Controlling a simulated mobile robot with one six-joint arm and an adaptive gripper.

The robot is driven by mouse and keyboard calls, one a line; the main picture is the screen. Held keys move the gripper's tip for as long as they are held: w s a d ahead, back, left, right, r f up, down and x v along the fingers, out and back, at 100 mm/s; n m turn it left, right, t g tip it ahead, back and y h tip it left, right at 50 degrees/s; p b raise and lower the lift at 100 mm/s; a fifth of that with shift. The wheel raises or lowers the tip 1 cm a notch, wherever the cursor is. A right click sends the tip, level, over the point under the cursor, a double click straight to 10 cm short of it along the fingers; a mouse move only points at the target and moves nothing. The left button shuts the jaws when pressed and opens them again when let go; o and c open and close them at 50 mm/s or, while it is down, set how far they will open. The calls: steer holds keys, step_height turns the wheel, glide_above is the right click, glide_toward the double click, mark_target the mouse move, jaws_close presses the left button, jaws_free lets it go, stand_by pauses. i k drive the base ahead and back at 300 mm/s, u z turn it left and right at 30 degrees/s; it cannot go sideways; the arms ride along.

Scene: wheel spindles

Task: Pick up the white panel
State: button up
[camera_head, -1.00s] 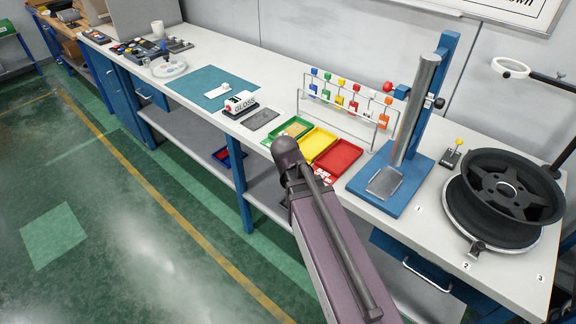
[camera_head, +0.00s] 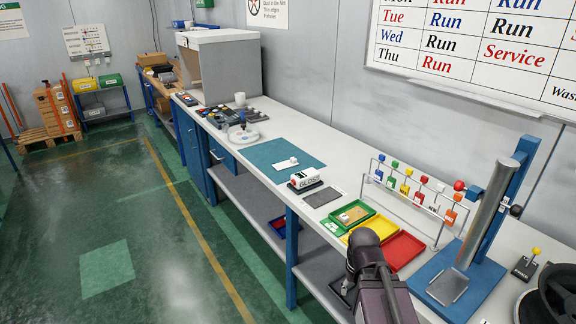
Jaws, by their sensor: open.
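The white panel (camera_head: 284,165) is a small, flat white piece lying on the teal mat (camera_head: 262,152) on the long workbench. A small raised white part shows near its right end. My arm (camera_head: 368,262) rises at the bottom right, in front of the bench edge and well apart from the panel. Nothing touches the panel.
A GLOSS block (camera_head: 305,181) and dark pad (camera_head: 322,197) lie right of the mat. A round white dish (camera_head: 243,135) stands left.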

mark_target(293, 162)
steer(key=u, duration=4.45)
steer(key=i, duration=0.1)
steer(key=z, duration=2.45)
steer(key=i, duration=3.25)
steer(key=u, duration=0.05)
